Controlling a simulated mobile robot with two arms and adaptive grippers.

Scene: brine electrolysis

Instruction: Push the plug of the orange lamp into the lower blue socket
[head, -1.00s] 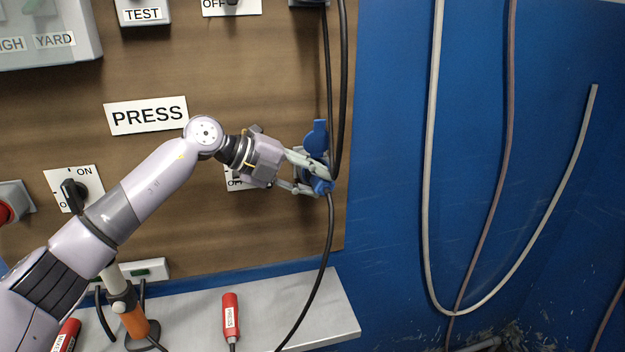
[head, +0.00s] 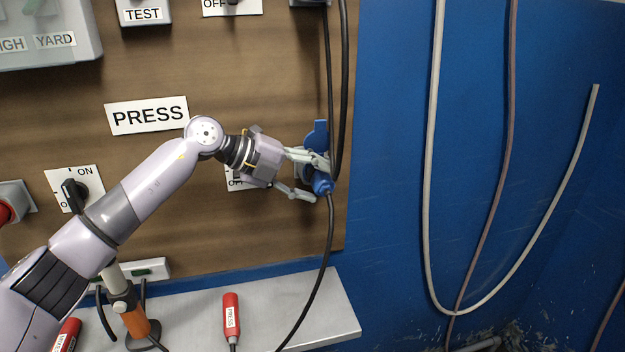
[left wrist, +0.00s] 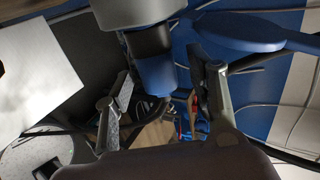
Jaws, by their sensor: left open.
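In the head view, a blue plug (head: 322,184) sits at the underside of the lower blue socket, whose raised blue lid (head: 318,137) shows above my fingers. A black cable hangs from the plug. My left gripper (head: 318,181) is open, one finger above and one below, beside the plug. In the left wrist view the blue plug (left wrist: 157,77) meets a dark collar (left wrist: 150,41) between my open fingers (left wrist: 166,105); the blue lid (left wrist: 235,30) is at the right. How deep the plug sits cannot be told. The orange lamp (head: 135,322) stands on the shelf. My right gripper is not in view.
A grey shelf (head: 268,310) below holds a red PRESS-labelled handle (head: 231,315). A thick black cable (head: 342,80) hangs close right of the socket. An ON/OFF switch plate (head: 236,184) lies behind my gripper. The blue wall at right carries hanging hoses.

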